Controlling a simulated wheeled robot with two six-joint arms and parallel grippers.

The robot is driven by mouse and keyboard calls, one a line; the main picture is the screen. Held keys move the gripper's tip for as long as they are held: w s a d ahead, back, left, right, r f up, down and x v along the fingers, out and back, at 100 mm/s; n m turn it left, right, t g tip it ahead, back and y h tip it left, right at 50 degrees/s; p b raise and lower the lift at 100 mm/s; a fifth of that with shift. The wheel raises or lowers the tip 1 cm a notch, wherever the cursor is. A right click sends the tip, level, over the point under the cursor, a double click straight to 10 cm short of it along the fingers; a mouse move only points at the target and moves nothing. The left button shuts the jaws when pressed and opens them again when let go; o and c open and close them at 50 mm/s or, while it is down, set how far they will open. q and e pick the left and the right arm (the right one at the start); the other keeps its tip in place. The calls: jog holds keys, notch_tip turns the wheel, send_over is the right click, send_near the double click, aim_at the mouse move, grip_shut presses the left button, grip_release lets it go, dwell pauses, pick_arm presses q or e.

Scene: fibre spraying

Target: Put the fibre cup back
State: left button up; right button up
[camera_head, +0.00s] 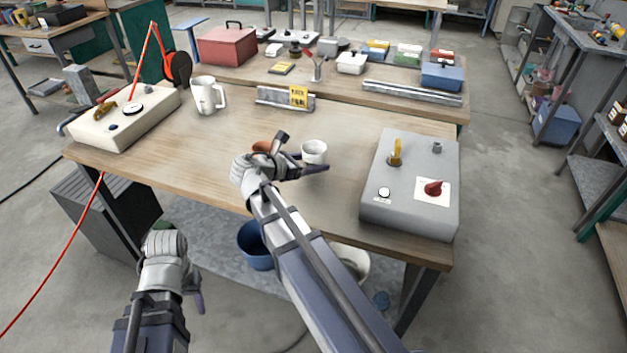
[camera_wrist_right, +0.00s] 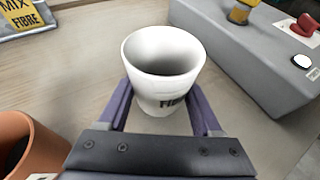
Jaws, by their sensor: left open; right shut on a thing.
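The fibre cup (camera_head: 314,152) is white and stands upright over the middle of the wooden table (camera_head: 200,150). In the right wrist view the cup (camera_wrist_right: 163,72) shows part of its dark label, and its mouth faces up. My right gripper (camera_head: 305,163) has its purple fingers on both sides of the cup and is shut on it. I cannot tell whether the cup's base touches the table. My left gripper (camera_head: 190,272) is open and empty, low in front of the table's near edge; its fingers are partly hidden.
A terracotta cup (camera_wrist_right: 28,145) is close left of the right gripper. A grey control box (camera_head: 412,185) stands to the right, a white jug (camera_head: 207,96) and cream box (camera_head: 122,120) to the left. A metal holder with a yellow mix fibre sign (camera_head: 298,96) is behind.

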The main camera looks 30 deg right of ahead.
aim_at(313, 179)
jog(key=shift+f, duration=0.1)
notch_tip(313, 179, down, 3)
jog(key=b, duration=0.3)
jog(key=shift+f, duration=0.2)
jog(key=shift+b, duration=0.3)
jog(key=shift+f, duration=0.2)
jog(key=o, duration=1.4)
jog(key=shift+a+r, duration=0.2)
jog(key=shift+r, duration=0.2)
jog(key=p+v, duration=0.4)
jog(key=v, duration=0.6)
jog(key=shift+s+a+r, duration=0.1)
jog(key=shift+a, duration=0.05)
jog(key=shift+s+a+r+p, duration=0.15)
jog(key=shift+a+p, duration=0.2)
jog(key=shift+a, duration=0.2)
